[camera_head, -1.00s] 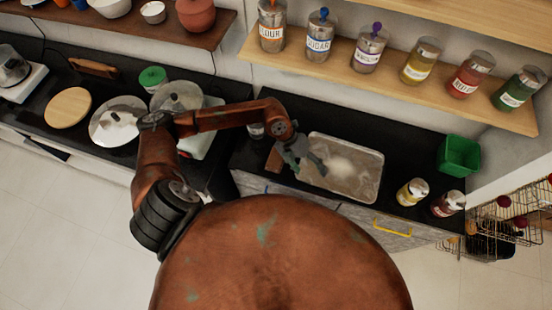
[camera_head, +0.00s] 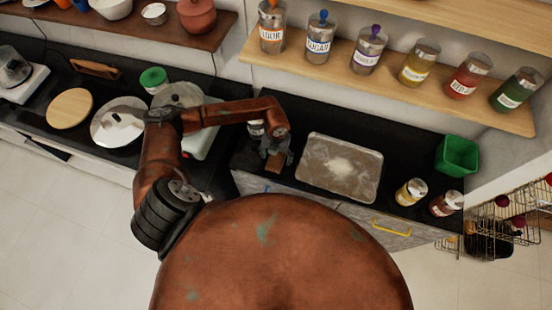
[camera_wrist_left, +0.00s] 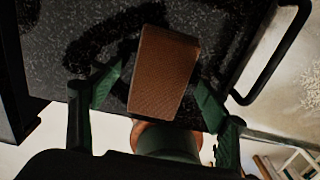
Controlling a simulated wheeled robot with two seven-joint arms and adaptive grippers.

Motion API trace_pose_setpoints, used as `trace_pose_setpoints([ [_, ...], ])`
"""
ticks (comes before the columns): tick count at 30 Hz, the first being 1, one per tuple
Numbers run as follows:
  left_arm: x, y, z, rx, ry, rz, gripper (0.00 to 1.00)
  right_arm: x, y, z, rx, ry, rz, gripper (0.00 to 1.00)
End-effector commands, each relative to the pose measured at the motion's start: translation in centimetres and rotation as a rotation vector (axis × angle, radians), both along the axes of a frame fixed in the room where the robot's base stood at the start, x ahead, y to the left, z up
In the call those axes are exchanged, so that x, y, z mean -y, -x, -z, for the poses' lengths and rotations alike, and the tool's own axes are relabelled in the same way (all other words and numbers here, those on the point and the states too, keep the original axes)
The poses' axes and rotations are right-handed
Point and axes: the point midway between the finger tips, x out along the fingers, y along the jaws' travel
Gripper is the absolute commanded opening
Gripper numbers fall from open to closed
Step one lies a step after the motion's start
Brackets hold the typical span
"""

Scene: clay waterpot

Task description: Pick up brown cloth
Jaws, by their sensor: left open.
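The brown cloth (camera_wrist_left: 164,72) is a small brown textured block shape on the dark speckled counter in the left wrist view. In the head view the brown cloth (camera_head: 275,162) shows only partly, just left of the floured tray, with my gripper over it. My left gripper (camera_wrist_left: 150,92) is open, with one green finger on each side of the cloth's lower part. Gaps show between the fingers and the cloth. In the head view my left gripper (camera_head: 274,156) points down at the counter. My right gripper does not show.
A tray with white powder (camera_head: 341,182) lies right of the gripper. A green bin (camera_head: 458,155) and two jars (camera_head: 411,192) stand farther right. A shelf (camera_head: 400,92) with several labelled jars hangs behind. A dark handle-like bar (camera_wrist_left: 272,58) shows close by on the right.

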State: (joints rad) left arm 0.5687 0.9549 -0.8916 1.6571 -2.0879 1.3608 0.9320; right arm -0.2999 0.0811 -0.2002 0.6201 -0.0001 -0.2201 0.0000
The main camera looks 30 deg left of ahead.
Motion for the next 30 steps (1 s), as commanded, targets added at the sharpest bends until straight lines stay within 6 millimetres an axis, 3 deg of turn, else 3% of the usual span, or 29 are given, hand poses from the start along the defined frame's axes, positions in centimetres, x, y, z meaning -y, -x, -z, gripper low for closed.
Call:
trace_pose_setpoints([
  [7, -0.01, -0.03, 0.18, 0.001, 0.0, 0.0, 0.69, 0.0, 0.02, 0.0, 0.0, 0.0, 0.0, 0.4],
  [26, -0.02, -0.04, 0.13, 0.001, 0.001, 0.0, 0.26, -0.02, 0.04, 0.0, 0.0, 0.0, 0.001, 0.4],
  [30, -0.01, -0.04, 0.13, 0.001, 0.001, 0.0, 0.25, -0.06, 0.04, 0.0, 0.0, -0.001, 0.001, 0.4],
])
